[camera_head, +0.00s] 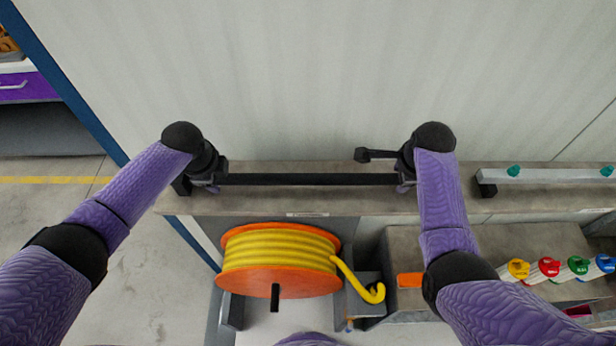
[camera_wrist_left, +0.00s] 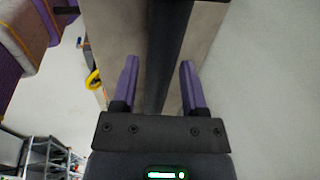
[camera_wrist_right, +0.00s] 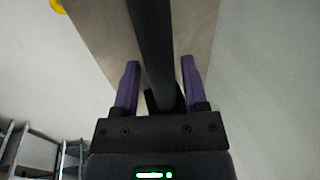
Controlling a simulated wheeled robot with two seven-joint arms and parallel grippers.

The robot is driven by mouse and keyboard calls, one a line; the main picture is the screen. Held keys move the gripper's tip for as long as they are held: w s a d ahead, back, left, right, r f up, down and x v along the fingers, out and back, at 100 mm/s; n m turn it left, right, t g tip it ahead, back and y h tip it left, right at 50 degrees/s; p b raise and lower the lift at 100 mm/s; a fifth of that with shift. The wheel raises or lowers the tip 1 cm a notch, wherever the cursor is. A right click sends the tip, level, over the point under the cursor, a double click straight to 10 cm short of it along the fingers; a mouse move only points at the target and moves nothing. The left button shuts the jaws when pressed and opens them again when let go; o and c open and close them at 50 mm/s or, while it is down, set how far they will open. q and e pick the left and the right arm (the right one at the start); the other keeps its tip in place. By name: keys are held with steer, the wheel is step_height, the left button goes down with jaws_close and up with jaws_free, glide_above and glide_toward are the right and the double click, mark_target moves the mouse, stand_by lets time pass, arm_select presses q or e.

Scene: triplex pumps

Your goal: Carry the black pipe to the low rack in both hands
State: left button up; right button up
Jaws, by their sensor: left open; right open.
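The black pipe (camera_head: 310,179) lies level along a grey-brown shelf (camera_head: 290,203) against the pale wall. My left gripper (camera_head: 210,186) is at the pipe's left end and my right gripper (camera_head: 404,184) is near its right end. In the left wrist view the pipe (camera_wrist_left: 166,50) runs between the two spread purple fingers of the left gripper (camera_wrist_left: 160,85). In the right wrist view the pipe (camera_wrist_right: 152,45) passes between the open fingers of the right gripper (camera_wrist_right: 160,85), with a dark block beneath it. I cannot tell which rack is the low rack.
An orange reel of yellow hose (camera_head: 278,258) stands below the shelf. A pale bar with teal knobs (camera_head: 550,175) lies further right. Several colored-cap items (camera_head: 548,268) lie on a lower bench (camera_head: 400,245). Open floor (camera_head: 140,260) is at the left.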

arm_select(q)
steer(key=shift+x, duration=0.85)
arm_select(e)
steer(key=shift+x, duration=0.9)
arm_select(q)
steer(key=shift+c, duration=0.3)
arm_select(e)
steer(key=shift+c, duration=0.3)
arm_select(q)
jaws_close()
arm_select(e)
jaws_close()
